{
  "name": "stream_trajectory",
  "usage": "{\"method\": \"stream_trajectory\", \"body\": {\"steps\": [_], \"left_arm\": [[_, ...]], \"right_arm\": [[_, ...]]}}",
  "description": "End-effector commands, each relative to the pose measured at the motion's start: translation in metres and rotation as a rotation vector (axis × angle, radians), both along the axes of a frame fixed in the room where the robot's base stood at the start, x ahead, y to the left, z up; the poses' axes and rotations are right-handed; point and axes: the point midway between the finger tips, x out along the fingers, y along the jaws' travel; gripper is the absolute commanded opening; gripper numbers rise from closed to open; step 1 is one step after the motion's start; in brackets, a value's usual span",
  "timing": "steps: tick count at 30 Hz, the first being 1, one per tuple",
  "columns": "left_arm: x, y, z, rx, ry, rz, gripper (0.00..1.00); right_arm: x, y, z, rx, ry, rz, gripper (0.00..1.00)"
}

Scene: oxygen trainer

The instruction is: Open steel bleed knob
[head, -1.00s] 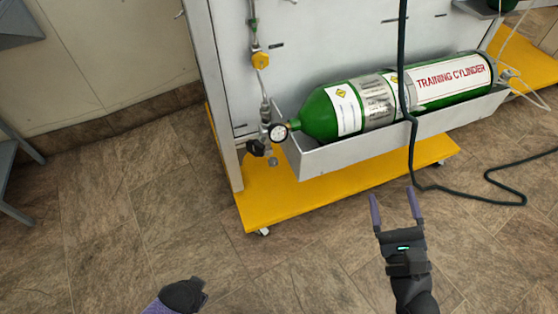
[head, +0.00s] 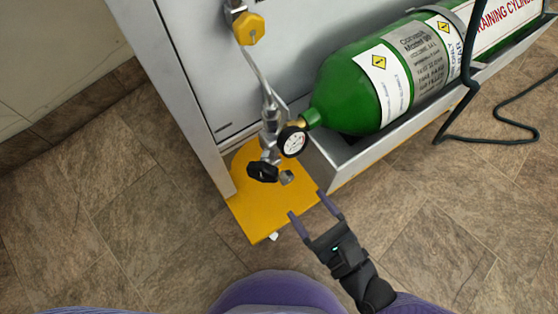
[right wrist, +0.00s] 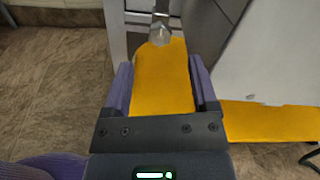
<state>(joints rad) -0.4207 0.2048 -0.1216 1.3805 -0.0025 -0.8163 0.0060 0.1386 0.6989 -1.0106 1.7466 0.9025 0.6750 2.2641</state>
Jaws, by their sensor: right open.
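The steel bleed knob (head: 286,177) is a small grey metal knob at the bottom of the valve assembly, beside a black knob (head: 262,172) and below the round pressure gauge (head: 292,141). My right gripper (head: 307,203) is open and empty, below and slightly right of the steel knob in the head view, apart from it. In the right wrist view a grey metal knob (right wrist: 160,36), seemingly the bleed knob, shows ahead of the open fingers (right wrist: 160,64), roughly centred between them. My left gripper is not in view.
A green training cylinder (head: 345,92) lies in a grey tray (head: 347,163) right of the valve. A yellow knob (head: 248,28) sits higher on the pipe. The yellow cart base (head: 254,214) lies below. A dark hose (head: 468,92) hangs at right. Floor at left is clear.

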Motion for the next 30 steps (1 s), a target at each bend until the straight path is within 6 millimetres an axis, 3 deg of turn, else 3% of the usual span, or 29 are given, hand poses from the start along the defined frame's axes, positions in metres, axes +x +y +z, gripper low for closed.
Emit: {"method": "stream_trajectory", "body": {"steps": [9,21,23,30], "left_arm": [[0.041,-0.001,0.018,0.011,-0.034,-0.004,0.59],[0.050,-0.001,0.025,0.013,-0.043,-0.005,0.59],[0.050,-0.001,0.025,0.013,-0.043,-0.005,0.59],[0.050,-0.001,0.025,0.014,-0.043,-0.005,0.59]], "right_arm": [[0.051,0.037,-0.002,0.002,0.000,-0.002,0.75],[0.062,0.045,0.000,-0.001,-0.001,0.000,0.75],[0.062,0.045,0.000,-0.001,-0.001,0.000,0.64],[0.062,0.045,0.000,-0.001,-0.001,0.000,0.14]]}}
